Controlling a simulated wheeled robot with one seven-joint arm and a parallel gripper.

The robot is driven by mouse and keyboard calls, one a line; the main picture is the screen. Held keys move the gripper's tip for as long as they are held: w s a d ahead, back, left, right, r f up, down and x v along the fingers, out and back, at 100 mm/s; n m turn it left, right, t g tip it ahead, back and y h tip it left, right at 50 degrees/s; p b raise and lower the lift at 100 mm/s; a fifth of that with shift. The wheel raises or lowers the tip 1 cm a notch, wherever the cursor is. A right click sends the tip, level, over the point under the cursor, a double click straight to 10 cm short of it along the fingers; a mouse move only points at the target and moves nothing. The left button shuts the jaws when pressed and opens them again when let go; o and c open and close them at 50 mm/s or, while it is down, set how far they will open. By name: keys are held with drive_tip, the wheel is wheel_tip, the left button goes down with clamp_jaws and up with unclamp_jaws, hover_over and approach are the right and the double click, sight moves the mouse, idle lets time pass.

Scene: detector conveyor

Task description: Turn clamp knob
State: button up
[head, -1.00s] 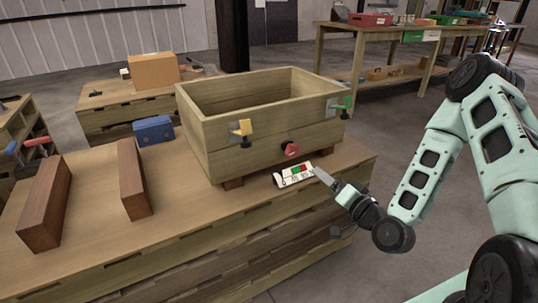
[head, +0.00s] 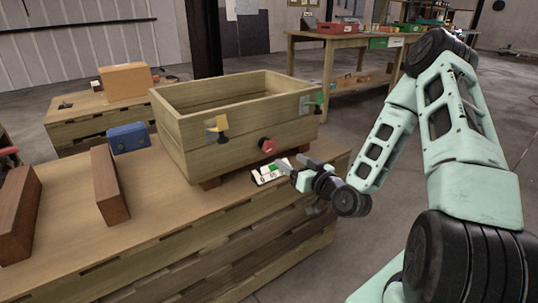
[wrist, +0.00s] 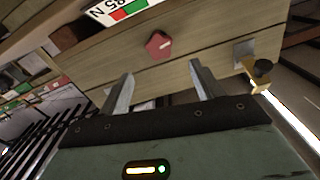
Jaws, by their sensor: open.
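A red knob (head: 267,145) sits on the front face of a wooden box (head: 190,150) on the workbench. It also shows in the wrist view as a red many-sided knob (wrist: 158,45), beyond and between my fingertips. My gripper (head: 293,168) is open and empty, in front of the box's right part and to the right of and below the knob, apart from it. In the wrist view both fingers of my gripper (wrist: 160,75) are spread. A yellow clamp (head: 217,126) and a green clamp (head: 314,101) are fixed on the box's front face.
A white card with red and green marks (head: 268,175) lies on the bench below the knob. Two brown wooden blocks (head: 110,185) and a blue case (head: 128,137) stand to the left on the bench. A workbench (head: 300,75) stands behind.

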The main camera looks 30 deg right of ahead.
sight(272, 147)
drive_tip(key=w+b, duration=0.1)
drive_tip(key=w, duration=1)
drive_tip(key=shift+w+a, duration=0.15)
drive_tip(key=shift+w, duration=0.2)
drive_tip(key=c, duration=1)
drive_tip(key=shift+r+m, duration=0.1)
drive_tip(key=shift+m, duration=0.2)
